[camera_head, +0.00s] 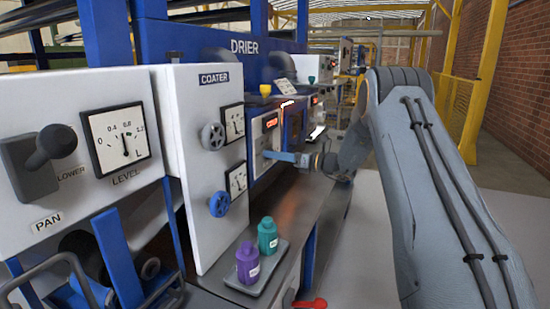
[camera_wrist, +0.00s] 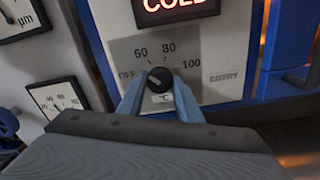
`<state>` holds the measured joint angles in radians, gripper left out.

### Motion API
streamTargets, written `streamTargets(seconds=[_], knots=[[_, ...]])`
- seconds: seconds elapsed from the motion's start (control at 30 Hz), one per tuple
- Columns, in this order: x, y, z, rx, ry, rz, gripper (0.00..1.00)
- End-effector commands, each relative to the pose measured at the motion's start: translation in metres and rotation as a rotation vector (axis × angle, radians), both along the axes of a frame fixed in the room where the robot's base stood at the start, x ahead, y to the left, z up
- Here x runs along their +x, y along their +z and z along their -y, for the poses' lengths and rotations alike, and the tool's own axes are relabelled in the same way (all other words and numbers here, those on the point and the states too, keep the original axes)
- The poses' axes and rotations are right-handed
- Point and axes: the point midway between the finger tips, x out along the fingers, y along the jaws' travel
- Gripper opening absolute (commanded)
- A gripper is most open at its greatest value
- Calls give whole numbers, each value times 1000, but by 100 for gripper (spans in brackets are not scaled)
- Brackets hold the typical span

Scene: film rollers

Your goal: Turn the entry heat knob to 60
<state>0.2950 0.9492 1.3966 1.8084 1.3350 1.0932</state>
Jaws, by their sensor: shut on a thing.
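The entry heat knob (camera_wrist: 160,78) is a small dark round knob on a grey dial plate marked OFF, 60, 80 and 100, with an ENTRY label to its right. A pale pointer mark on it seems to lie on its left side, toward OFF, but its exact angle is hard to tell. My gripper (camera_wrist: 160,92) has its two blue fingers on either side of the knob, shut on it. In the head view my gripper (camera_head: 283,156) reaches the drier's front panel from the right, and the knob is mostly hidden there.
A lit red COLD display (camera_wrist: 176,8) is above the dial. The white coater panel (camera_head: 205,170) with gauges and handwheels stands left of the drier. A purple bottle (camera_head: 248,262) and a teal bottle (camera_head: 267,236) stand on a tray on the bench below.

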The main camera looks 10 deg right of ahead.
Motion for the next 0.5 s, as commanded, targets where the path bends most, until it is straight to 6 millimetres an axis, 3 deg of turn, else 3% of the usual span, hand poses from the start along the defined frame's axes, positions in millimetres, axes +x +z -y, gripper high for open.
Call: streamTargets(seconds=[0.5], knots=[[0,0,0,183,0,-252,10]])
